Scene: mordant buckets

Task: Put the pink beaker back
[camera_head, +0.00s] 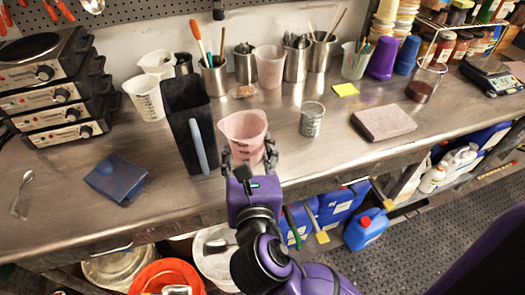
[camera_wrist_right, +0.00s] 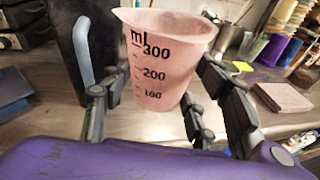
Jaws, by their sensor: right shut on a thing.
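The pink beaker (camera_head: 243,132) is between the fingers of my right gripper (camera_head: 250,160) at the front of the metal bench in the head view. In the right wrist view the pink beaker (camera_wrist_right: 165,60) is upright, with markings 100 to 300 facing me. The right gripper (camera_wrist_right: 150,112) is shut on it. I cannot tell whether its base touches the bench. A second pinkish beaker (camera_head: 270,66) stands at the back among metal cups. My left gripper is not in view.
A tall dark container with a grey handle (camera_head: 188,125) stands just left of the beaker. A metal cup (camera_head: 311,119) and a pinkish-grey block (camera_head: 383,122) are to the right. A blue folded item (camera_head: 116,178) lies left. Metal cups with tools line the back.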

